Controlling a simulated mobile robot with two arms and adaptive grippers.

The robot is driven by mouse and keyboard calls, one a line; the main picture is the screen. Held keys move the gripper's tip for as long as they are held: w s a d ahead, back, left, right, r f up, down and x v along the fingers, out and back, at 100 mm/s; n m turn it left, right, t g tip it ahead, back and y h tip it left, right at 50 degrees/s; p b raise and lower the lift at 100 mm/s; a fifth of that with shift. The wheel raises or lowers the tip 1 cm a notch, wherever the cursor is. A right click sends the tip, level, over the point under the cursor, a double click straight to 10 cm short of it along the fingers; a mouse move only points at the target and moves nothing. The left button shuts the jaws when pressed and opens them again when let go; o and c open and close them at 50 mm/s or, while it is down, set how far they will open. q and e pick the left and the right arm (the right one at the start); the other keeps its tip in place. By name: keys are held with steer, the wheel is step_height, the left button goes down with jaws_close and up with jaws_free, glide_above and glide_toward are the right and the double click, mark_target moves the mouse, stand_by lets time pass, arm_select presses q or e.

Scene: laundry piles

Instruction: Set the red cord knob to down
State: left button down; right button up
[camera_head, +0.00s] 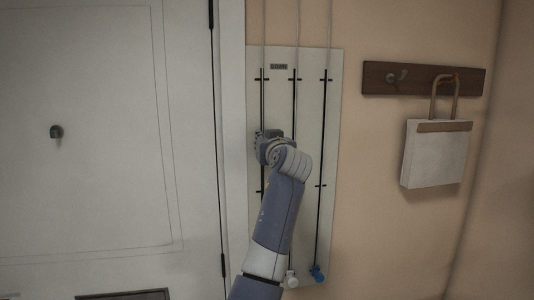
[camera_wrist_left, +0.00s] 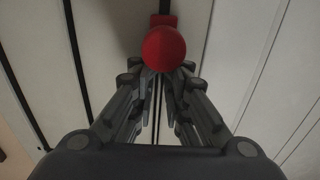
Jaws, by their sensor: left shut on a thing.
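A pale panel (camera_head: 312,160) on the wall carries three dark vertical slots with cords running up from it. The red cord knob (camera_wrist_left: 164,48) is a round red ball, seen at the fingertips in the left wrist view. In the head view my left gripper (camera_head: 261,140) hides it, at about mid-height on the leftmost slot. My left gripper (camera_wrist_left: 160,78) is shut on the red knob. The slot's lower mark shows below the gripper. My right gripper is not in view.
A blue knob (camera_head: 317,272) hangs low on the right slot and a white knob (camera_head: 291,279) low near the middle one. A white door (camera_head: 100,180) is at left. A wooden hook rack (camera_head: 415,78) with a hanging white bag (camera_head: 437,158) is at right.

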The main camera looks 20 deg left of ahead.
arm_select(q)
steer(key=c, duration=1.4)
jaws_free()
steer(key=shift+s+d+r, duration=0.35)
steer(key=shift+s+r, duration=0.05)
steer(key=shift+s, duration=0.05)
steer(key=shift+o, duration=0.6)
steer(key=shift+w+a+f, duration=0.15)
steer(key=shift+w+f, duration=0.05)
steer(key=shift+f, duration=0.1)
steer(key=v, duration=1.2)
